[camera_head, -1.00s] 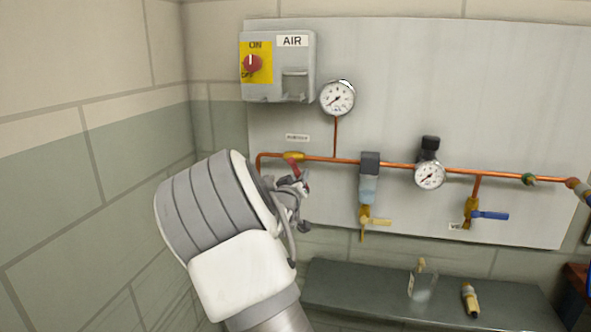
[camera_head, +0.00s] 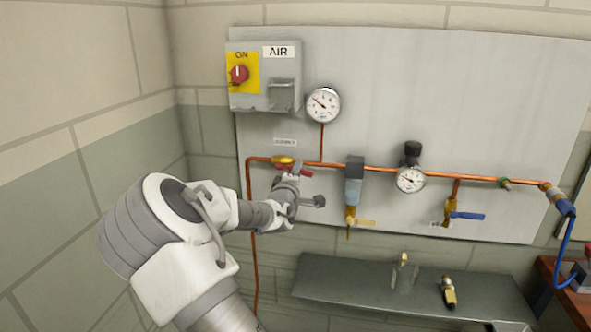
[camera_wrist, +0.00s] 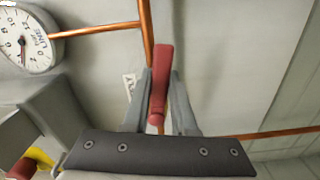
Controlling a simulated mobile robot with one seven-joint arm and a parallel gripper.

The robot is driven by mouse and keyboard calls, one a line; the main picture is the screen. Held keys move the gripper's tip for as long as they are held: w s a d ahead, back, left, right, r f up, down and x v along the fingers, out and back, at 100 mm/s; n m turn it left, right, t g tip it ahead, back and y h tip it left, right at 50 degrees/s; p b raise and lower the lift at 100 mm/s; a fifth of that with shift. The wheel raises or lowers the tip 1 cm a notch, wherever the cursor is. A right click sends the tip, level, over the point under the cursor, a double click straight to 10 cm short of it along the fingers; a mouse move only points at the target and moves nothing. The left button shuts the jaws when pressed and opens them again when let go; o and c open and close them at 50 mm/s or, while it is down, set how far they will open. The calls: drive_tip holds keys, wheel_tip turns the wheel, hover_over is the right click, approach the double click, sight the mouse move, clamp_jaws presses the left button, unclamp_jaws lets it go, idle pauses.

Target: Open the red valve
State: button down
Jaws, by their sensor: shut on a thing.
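The red valve has a brass body (camera_head: 284,160) on the copper pipe at the left of the panel. Its red handle (camera_head: 306,174) now lies roughly along the pipe, slightly tilted, and is partly hidden by my gripper (camera_head: 289,179). In the wrist view the red handle (camera_wrist: 161,65) stands between the two grey fingers of my gripper (camera_wrist: 161,82). The fingers are closed on it, one on each side. The brass body is not clear in the wrist view.
A large gauge (camera_head: 323,104) is above the pipe, and the AIR switch box (camera_head: 281,91) is at upper left. A filter (camera_head: 354,186), a regulator gauge (camera_head: 410,180) and a blue-handled valve (camera_head: 466,216) are to the right. A grey shelf (camera_head: 330,284) is below.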

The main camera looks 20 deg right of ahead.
drive_tip(key=shift+r+n+p, duration=0.35)
drive_tip(key=shift+r+n, duration=0.1)
drive_tip(key=shift+n, duration=0.65)
drive_tip(key=c, duration=0.7)
unclamp_jaws()
drive_tip(key=v, duration=1.7)
drive_tip(key=shift+s+a, duration=0.15)
drive_tip(key=shift+s, duration=0.05)
